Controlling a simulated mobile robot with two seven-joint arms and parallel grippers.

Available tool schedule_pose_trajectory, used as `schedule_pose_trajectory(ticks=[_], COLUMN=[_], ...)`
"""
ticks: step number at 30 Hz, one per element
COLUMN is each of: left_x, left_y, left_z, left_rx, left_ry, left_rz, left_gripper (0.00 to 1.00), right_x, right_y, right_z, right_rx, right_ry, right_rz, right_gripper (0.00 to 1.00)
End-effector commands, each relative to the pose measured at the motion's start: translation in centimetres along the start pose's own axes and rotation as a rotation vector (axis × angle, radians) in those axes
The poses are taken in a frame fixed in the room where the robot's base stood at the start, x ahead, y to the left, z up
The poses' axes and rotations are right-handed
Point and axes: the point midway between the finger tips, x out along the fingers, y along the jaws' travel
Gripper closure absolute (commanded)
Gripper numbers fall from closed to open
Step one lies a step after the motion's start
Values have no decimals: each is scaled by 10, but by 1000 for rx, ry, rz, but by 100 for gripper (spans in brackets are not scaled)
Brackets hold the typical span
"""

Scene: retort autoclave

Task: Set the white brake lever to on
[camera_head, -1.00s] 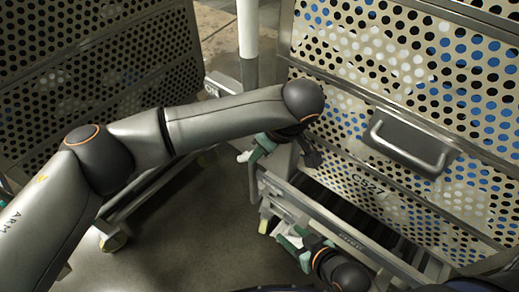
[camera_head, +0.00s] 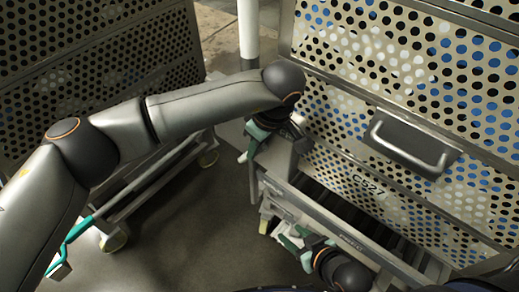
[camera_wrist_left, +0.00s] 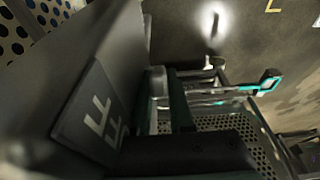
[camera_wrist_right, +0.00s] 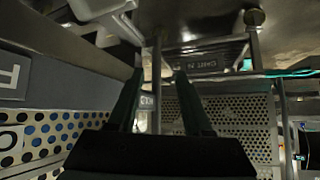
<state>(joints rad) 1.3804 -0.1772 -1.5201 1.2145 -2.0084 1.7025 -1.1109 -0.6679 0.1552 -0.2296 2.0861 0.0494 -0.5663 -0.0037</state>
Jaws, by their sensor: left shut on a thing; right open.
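The white brake lever shows as a small pale end (camera_head: 243,157) at the left corner of the perforated cart, beside the low rail. My left gripper (camera_head: 252,148) is at that corner and is shut on it. In the left wrist view a pale piece (camera_wrist_left: 157,85) sits between the two dark fingers; most of the lever is hidden. A dark plate with white letters (camera_wrist_left: 100,122), partly cut off, is close beside the fingers. My right gripper (camera_head: 297,245) is open by the front rail.
The perforated cart (camera_head: 340,100) with a grey handle (camera_head: 405,155) and label C527 fills the right. Another perforated cart (camera_head: 95,70) stands at left. A white post (camera_head: 248,35) rises between them. Bare floor (camera_head: 190,235) lies between.

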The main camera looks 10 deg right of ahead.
Motion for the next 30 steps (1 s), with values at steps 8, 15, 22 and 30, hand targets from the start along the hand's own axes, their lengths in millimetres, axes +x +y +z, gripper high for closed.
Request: schedule_pose_trajectory(ticks=[8,15,22,30], left_x=[-2,-2,-2,-2], left_y=[0,0,0,0], left_z=[-11,-10,-10,-10], left_rx=[-2,-2,-2,-1], left_ry=[-118,-117,-116,-116], left_rz=[0,0,0,0], left_gripper=[100,100,100,100], right_x=[0,0,-2,-19], right_y=[0,0,4,26], right_z=[-5,-6,-10,-34], right_rx=[-1,2,127,753], right_ry=[22,25,21,28], right_rz=[2,2,-3,-50], right_gripper=[50,50,76,100])
